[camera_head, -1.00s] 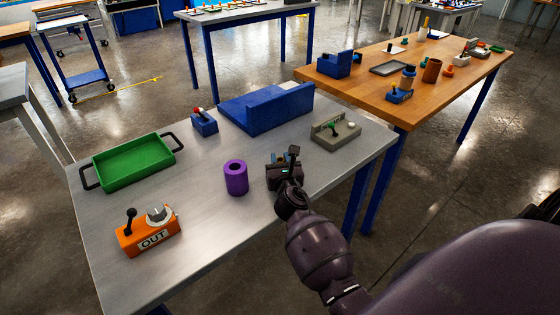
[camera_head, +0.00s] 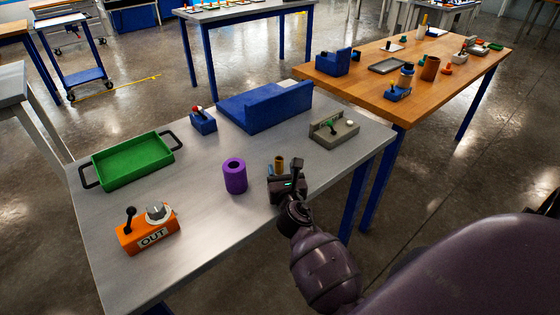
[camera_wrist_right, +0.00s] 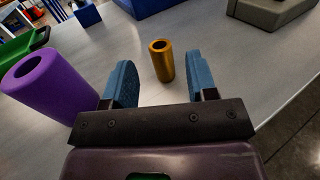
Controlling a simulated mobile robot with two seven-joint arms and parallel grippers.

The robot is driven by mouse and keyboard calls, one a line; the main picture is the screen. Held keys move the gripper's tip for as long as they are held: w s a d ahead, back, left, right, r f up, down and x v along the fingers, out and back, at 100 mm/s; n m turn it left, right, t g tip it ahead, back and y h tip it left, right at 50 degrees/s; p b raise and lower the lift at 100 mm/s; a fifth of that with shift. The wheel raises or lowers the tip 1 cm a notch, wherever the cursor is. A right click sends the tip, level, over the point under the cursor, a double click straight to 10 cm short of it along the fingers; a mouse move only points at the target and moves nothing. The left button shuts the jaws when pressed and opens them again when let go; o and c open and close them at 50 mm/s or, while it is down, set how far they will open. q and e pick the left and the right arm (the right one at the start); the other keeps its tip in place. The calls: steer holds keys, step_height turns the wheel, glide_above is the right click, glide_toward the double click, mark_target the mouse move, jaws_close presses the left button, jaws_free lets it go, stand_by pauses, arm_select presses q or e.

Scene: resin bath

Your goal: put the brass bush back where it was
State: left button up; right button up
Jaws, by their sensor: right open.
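The brass bush (camera_head: 279,163) is a small upright hollow cylinder standing on the grey metal table (camera_head: 215,235). In the right wrist view the brass bush (camera_wrist_right: 162,62) stands just beyond and between the two blue fingers, with a gap on each side. My right gripper (camera_head: 284,172) is open, empty and low over the table; its open fingers also show in the right wrist view (camera_wrist_right: 160,85). In the head view the gripper hides the bush's lower part. My left gripper is in neither view.
A purple hollow cylinder (camera_head: 234,176) stands close left of my right gripper. An orange box marked OUT (camera_head: 148,234), a green tray (camera_head: 93,178), a blue angled block (camera_head: 266,108), a small blue switch box (camera_head: 203,123) and a grey box (camera_head: 333,130) share the table.

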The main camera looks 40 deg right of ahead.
steer(key=v, duration=0.6)
steer(key=shift+s+a, duration=0.2)
steer(key=shift+s, duration=0.1)
steer(key=s+d+f+m+g, duration=0.3)
steer(key=s+m+g, duration=0.4)
steer(key=s+m, duration=0.8)
steer(key=s+a+f+m+g+y, duration=0.2)
steer(key=s+a+m+g+y, duration=0.55)
steer(key=s+m, duration=0.65)
steer(key=w+f+m+t, duration=0.1)
steer(key=w+f+t, duration=0.8)
steer(key=shift+w+a+f, duration=0.2)
steer(key=shift+a+f, duration=0.2)
steer(key=shift+a, duration=0.05)
